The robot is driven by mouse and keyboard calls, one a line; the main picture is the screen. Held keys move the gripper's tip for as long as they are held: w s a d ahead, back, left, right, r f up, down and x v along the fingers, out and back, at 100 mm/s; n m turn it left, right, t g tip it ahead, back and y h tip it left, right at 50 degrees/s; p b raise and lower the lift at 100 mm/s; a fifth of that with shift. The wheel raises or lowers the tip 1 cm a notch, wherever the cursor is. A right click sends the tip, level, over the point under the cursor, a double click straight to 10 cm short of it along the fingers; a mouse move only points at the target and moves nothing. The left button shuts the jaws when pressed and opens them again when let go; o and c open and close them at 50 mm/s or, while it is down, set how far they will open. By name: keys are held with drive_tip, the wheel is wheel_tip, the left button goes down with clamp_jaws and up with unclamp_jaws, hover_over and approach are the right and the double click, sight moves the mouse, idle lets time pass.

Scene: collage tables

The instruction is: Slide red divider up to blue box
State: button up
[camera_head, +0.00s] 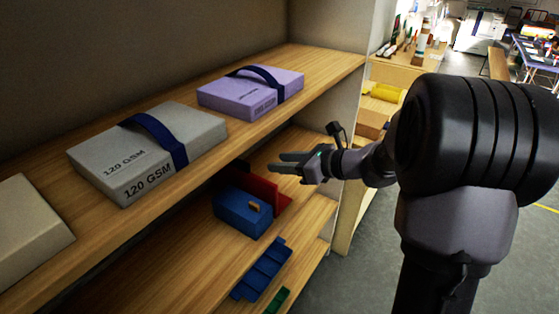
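The red divider (264,189) stands upright on the middle shelf, with a low red part reaching toward the right. The blue box (236,217) stands at its left and front, with a small tan piece on its near face. The box covers part of the divider, and I cannot tell whether the two touch. My gripper (276,162) is above and just behind the divider's right end in the picture, fingers pointing left. The two fingers show apart with nothing between them. I cannot tell its exact distance from the divider.
The upper shelf (311,73) overhangs the box, carrying a grey 120 GSM package (190,125) and a purple package (234,101). Blue trays (262,270) and a green item (278,300) sit lower. An upright shelf panel (352,112) stands behind my gripper.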

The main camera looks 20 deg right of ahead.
drive_tip(key=s+a+r+n+g, duration=0.4)
drive_tip(key=s+a+n, duration=0.6)
drive_tip(key=s+a, duration=0.1)
drive_tip(key=s+f+n+g+h, duration=0.1)
drive_tip(key=s+n+h, duration=0.4)
drive_tip(key=s+n, duration=0.9)
drive_tip(key=s, duration=0.4)
drive_tip(key=shift+s+a+f+n+h, duration=0.2)
drive_tip(key=shift+s+n+h, duration=0.1)
drive_tip(key=shift+h, duration=0.1)
